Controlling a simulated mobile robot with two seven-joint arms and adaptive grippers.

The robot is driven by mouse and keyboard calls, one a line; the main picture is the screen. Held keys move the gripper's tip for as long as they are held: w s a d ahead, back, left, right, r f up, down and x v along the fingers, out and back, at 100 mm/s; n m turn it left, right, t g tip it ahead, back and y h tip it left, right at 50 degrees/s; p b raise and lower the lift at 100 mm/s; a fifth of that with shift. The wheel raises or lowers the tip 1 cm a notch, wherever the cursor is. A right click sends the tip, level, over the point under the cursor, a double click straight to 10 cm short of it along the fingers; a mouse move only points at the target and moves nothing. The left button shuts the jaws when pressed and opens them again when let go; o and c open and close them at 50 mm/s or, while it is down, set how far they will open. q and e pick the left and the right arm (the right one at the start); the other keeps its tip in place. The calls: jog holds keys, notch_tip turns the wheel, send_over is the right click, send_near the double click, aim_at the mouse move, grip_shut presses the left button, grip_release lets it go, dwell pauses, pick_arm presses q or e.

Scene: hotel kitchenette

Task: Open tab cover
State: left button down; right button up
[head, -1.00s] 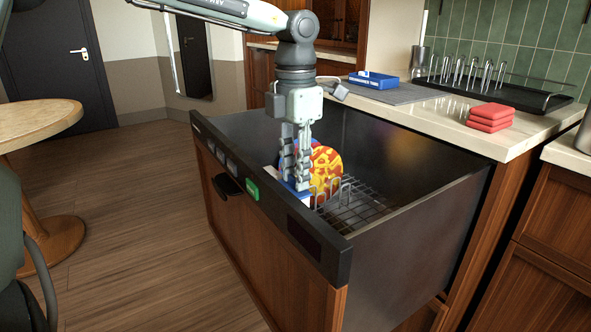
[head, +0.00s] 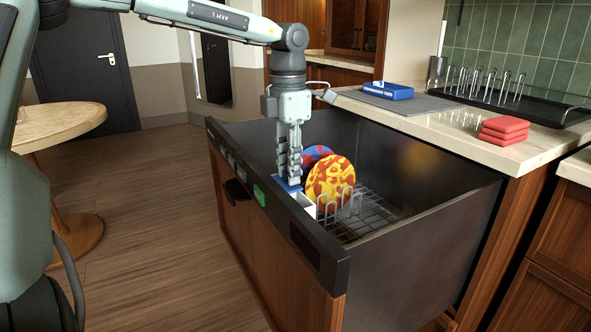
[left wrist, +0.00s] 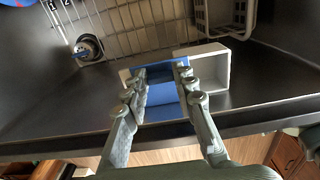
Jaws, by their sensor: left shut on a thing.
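The blue tab cover (left wrist: 163,100) lies across a white tab box (left wrist: 222,66) on the inside of the dishwasher drawer's front wall. White parts of the box show on both sides of the cover in the left wrist view, with an open hollow on the right. My left gripper (head: 289,182) points down inside the drawer, just behind the front panel. In the left wrist view its fingers (left wrist: 160,72) are shut on the blue cover. In the head view the fingers hide part of the cover, and the white box (head: 309,206) shows beside them. My right gripper is out of view.
The drawer's black front rim (head: 272,190) runs close to the gripper. Red-yellow plates (head: 331,179) stand in the wire rack (head: 366,213) next to it. A blue box (head: 388,90) and red cloths (head: 503,130) lie on the counter. The rack's right side is empty.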

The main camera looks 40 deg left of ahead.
pick_arm(q)
jog(key=c, duration=1.2)
grip_release()
jog(key=shift+r, duration=0.2)
notch_tip(320, 180, up, 12)
jog(key=shift+f, duration=0.15)
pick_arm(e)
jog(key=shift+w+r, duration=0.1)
pick_arm(q)
jog(key=shift+s+f, duration=0.1)
